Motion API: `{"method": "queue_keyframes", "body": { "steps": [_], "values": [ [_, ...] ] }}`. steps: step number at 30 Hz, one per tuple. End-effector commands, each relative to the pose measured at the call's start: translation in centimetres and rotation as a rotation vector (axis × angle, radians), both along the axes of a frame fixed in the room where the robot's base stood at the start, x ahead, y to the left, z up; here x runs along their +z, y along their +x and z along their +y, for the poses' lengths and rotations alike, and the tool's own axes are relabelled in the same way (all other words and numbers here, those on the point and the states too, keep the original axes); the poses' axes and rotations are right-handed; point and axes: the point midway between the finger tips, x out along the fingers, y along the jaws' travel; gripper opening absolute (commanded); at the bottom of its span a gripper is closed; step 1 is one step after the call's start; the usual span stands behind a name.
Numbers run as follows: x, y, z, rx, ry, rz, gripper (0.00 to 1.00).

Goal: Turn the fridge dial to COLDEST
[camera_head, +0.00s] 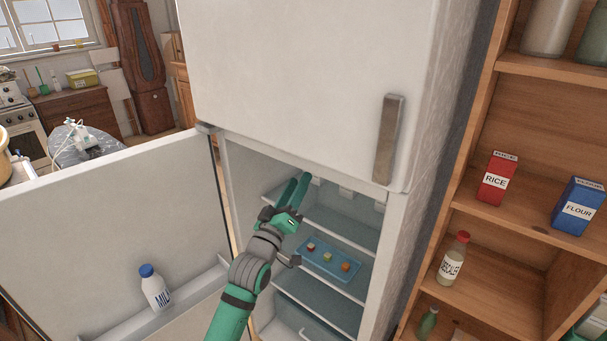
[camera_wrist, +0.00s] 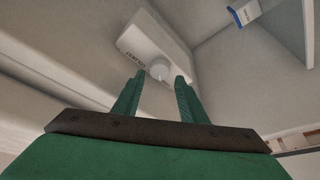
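The fridge dial (camera_wrist: 159,69) is a small pale round knob on a light panel (camera_wrist: 150,40) in the wrist view. Dark lettering (camera_wrist: 131,54) sits beside it, too small to read surely. My gripper (camera_wrist: 160,77) is open, its two green fingers apart. The dial appears between and just beyond the fingertips; I cannot tell whether they touch it. In the head view my gripper (camera_head: 296,182) is inside the open lower compartment of the white fridge (camera_head: 290,70), near its top. The dial is hidden there.
The lower fridge door (camera_head: 90,230) stands open at the left, with a milk bottle (camera_head: 154,288) on its shelf. A blue tray (camera_head: 318,262) with small cubes lies below my gripper. A wooden shelf unit (camera_head: 520,210) stands at the right.

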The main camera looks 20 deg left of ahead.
Motion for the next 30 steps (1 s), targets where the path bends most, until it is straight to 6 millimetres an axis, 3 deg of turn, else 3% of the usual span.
{"method": "queue_keyframes", "body": {
  "steps": [9, 22, 23, 27, 30],
  "values": [
    [1.1, 3.5, -0.4, -0.001, 0.001, 0.000, 0.38],
    [1.4, 4.3, -0.4, 0.000, -0.001, -0.001, 0.38],
    [1.4, 4.3, -0.4, 0.000, -0.001, -0.001, 0.36],
    [1.4, 4.2, -0.4, 0.000, -0.001, 0.000, 0.08],
    [1.4, 4.3, -0.4, -0.001, 0.000, -0.001, 0.08]
  ]
}}
